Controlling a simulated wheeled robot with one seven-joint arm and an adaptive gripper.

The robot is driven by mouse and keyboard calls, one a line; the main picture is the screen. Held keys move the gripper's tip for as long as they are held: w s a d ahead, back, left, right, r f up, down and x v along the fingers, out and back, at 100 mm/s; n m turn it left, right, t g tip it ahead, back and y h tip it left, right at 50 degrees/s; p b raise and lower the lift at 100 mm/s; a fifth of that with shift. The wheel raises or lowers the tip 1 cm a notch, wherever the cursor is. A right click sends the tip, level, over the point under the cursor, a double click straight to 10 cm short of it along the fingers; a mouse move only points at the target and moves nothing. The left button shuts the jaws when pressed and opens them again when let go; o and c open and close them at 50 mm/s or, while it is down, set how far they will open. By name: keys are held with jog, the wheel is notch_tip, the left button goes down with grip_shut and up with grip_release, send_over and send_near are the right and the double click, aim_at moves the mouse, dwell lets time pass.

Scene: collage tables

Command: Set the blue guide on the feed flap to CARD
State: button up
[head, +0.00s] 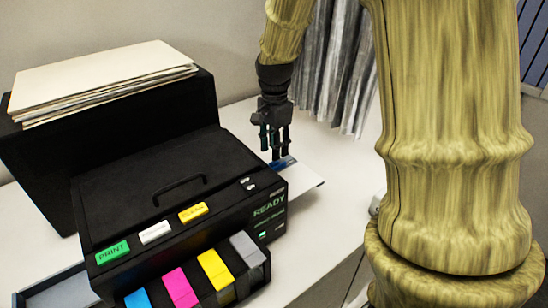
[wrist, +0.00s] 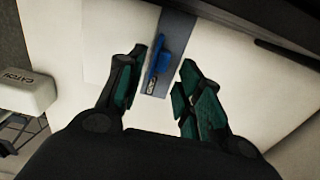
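The blue guide (wrist: 157,60) shows in the wrist view on a grey strip (wrist: 178,32), between my fingertips. A small label (wrist: 151,86) lies at the near end of the strip; I cannot read it. My gripper (wrist: 163,72) is open, with a finger on each side of the guide and gaps visible. I cannot tell how high the tips are above the strip. In the head view my gripper (head: 275,150) points down beside the black printer, and a bit of the blue guide (head: 284,163) shows below it. A pale flap or sheet (head: 306,180) juts out there.
The black printer (head: 140,170) has coloured cartridges and PRINT, white and yellow buttons; its display reads READY. A paper stack (head: 100,80) stands in a black box behind. A white CATCH block (wrist: 28,92) is at the wrist view's left. Grey curtain-like strips (head: 335,65) hang behind my gripper.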

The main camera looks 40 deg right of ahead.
aim_at(275, 163)
notch_tip(275, 163, up, 6)
dwell(0.4)
jog(key=shift+r, duration=0.1)
